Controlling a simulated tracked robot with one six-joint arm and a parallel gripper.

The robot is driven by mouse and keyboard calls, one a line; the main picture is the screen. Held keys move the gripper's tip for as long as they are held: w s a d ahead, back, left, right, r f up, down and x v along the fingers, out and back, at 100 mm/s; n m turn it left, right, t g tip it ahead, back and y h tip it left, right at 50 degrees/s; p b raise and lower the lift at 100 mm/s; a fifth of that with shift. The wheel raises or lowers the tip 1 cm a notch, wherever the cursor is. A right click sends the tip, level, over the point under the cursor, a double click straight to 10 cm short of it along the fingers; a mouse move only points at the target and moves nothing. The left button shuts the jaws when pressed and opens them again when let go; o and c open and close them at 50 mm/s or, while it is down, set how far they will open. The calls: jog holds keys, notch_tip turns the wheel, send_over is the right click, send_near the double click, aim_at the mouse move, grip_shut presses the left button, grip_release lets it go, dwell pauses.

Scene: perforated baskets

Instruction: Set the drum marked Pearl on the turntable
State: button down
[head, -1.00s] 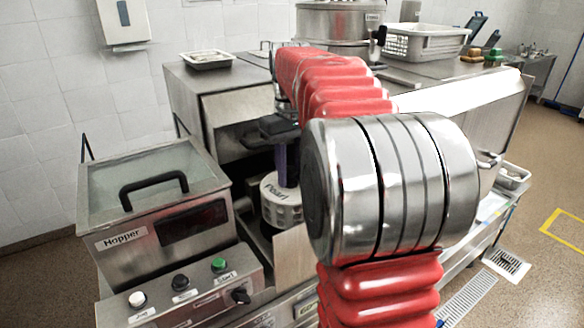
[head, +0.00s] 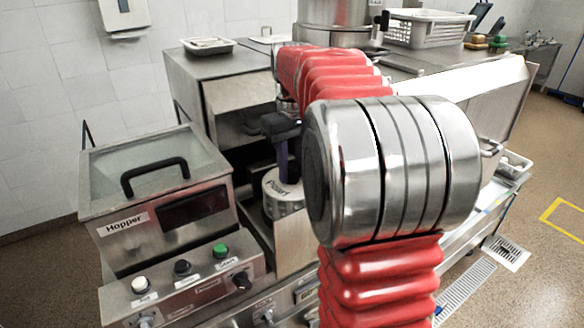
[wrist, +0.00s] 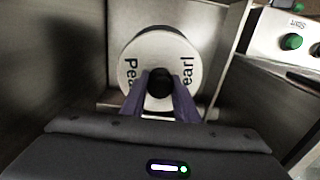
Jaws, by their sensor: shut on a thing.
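The white drum marked Pearl (head: 284,203) hangs or stands in the metal bay left of my arm; its lower part is hidden, so I cannot tell whether it touches anything below. In the wrist view the drum's round lid (wrist: 150,52) shows the word Pearl on both sides of a black knob (wrist: 160,82). My gripper (wrist: 160,92) is shut on this knob, with its purple fingers on either side. The gripper also shows in the head view (head: 285,172), above the drum. I cannot make out the turntable in either view.
Metal walls stand close around the drum. The hopper (head: 150,185) and its button panel (head: 190,285) stand at the left. A tray (head: 207,46), a large steel pot (head: 335,25) and a white perforated basket (head: 428,28) stand on the worktop behind.

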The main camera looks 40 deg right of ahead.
jog(key=c, duration=0.7)
grip_release()
jog(key=shift+c, duration=0.2)
jog(key=shift+r, duration=0.15)
jog(key=shift+r, duration=3.35)
